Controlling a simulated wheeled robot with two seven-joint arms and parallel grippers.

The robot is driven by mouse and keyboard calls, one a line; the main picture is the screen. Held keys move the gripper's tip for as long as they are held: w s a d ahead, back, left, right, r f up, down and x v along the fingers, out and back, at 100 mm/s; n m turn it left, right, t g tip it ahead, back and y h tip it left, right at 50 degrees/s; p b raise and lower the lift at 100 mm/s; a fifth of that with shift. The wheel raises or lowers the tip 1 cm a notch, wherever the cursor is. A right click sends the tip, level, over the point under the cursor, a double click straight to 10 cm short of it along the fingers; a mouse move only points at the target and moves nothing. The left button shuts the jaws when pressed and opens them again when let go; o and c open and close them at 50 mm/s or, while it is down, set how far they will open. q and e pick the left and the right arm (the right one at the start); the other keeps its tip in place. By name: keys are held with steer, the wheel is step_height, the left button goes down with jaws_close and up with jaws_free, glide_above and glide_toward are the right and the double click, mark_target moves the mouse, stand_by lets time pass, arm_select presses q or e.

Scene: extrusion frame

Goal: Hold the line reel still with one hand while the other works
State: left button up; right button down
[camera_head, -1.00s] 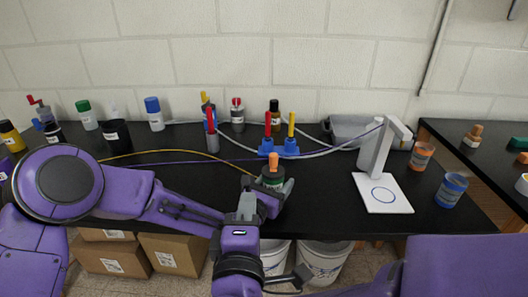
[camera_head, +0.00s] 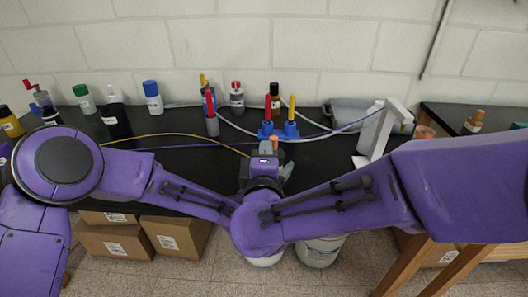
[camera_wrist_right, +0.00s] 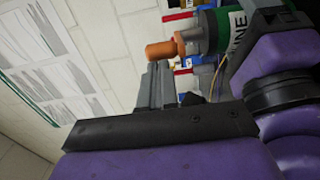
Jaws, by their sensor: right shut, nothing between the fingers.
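The line reel (camera_wrist_right: 232,28) is green with a white "LINE" label and shows at the top right of the right wrist view. Its orange crank knob (camera_wrist_right: 160,50) sticks out to the left. My left gripper (camera_wrist_right: 268,22) is against the reel at the label side. Its fingers are mostly hidden, so its grip is unclear.
A blue stand with red and yellow pens (camera_head: 279,130) is just behind the reel. A white lamp-like stand (camera_head: 374,130) is to the right. Bottles line the back of the black bench (camera_head: 185,155). A yellow cable (camera_head: 190,136) runs toward the reel.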

steer(key=shift+d+r+n+y, duration=0.1)
steer(key=shift+d+n+y, duration=0.25)
steer(key=shift+y, duration=0.25)
steer(key=shift+d+n+g+y, duration=0.2)
steer(key=shift+d+n+y, duration=0.3)
steer(key=shift+n+y, duration=0.45)
steer(key=shift+d+n+g+y, duration=0.2)
steer(key=shift+d+n+y, duration=0.3)
steer(key=shift+y, duration=0.75)
steer(key=d+n+g+y, duration=0.1)
steer(key=y, duration=0.1)
steer(key=d+n+g+y, duration=0.1)
steer(key=y, duration=0.1)
steer(key=shift+w+d+n, duration=0.2)
steer(key=shift+w+n, duration=0.15)
steer(key=shift+n, duration=0.05)
steer(key=shift+d, duration=0.15)
